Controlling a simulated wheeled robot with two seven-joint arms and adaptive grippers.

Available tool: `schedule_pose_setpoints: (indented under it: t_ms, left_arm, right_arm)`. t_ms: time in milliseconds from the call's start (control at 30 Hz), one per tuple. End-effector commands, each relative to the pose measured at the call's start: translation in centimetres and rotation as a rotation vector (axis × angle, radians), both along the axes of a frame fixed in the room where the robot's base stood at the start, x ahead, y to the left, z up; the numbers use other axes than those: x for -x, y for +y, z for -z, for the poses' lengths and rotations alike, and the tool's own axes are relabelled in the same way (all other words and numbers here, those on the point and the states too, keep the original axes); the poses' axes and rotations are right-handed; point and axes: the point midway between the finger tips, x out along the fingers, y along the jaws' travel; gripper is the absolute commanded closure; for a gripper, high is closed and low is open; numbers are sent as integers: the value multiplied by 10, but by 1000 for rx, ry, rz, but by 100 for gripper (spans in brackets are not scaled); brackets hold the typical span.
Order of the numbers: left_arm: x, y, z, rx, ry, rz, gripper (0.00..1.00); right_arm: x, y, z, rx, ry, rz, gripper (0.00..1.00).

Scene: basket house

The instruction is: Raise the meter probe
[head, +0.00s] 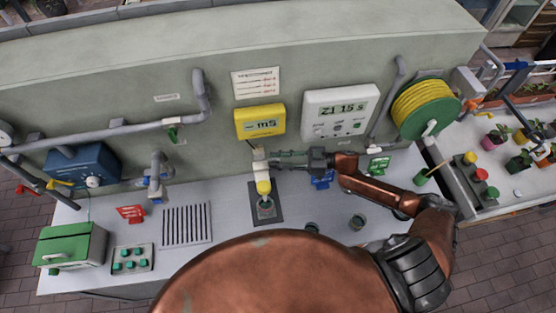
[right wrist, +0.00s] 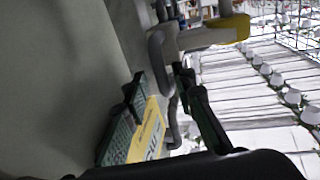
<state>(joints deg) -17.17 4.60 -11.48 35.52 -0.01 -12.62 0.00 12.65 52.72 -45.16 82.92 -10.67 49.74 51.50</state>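The meter probe (head: 262,171) has a white upper part and a yellow lower end. It stands upright over a small round cup (head: 265,208) on a dark plate, below the yellow meter (head: 260,122) reading "mS". I cannot tell whether its tip is inside the cup. My right gripper (head: 274,160) reaches in from the right, fingertips at the white part. Its fingers are apart. In the right wrist view the fingers (right wrist: 162,72) are spread, with the probe (right wrist: 212,36) just beyond them and the yellow meter (right wrist: 148,132) beside. I see no firm hold. My left gripper is out of view.
A white timer panel (head: 340,110) and a yellow hose reel (head: 423,105) are on the wall at right. A blue box (head: 82,168), a grey pipe (head: 118,129) and a drain grate (head: 186,224) are at left. Small cups (head: 357,222) stand on the counter.

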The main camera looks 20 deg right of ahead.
Motion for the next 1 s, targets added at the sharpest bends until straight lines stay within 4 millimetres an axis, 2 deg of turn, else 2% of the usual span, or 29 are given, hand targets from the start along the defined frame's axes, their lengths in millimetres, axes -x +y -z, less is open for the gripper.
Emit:
schedule_pose_setpoints:
  t_ms: [33, 233, 367, 800, 1000]
  left_arm:
    - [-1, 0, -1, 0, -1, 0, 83]
    - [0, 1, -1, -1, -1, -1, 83]
    - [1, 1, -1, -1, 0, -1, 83]
    - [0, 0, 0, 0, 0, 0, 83]
    - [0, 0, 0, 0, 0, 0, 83]
  right_arm:
    - [-1, 3, -12, -19, -13, -9, 73]
    - [-1, 3, -12, -20, -13, -10, 73]
    - [2, -4, -11, -19, -12, -9, 73]
    - [31, -84, -1, -4, 1, -2, 73]
    - [40, -107, 0, -2, 2, -1, 73]
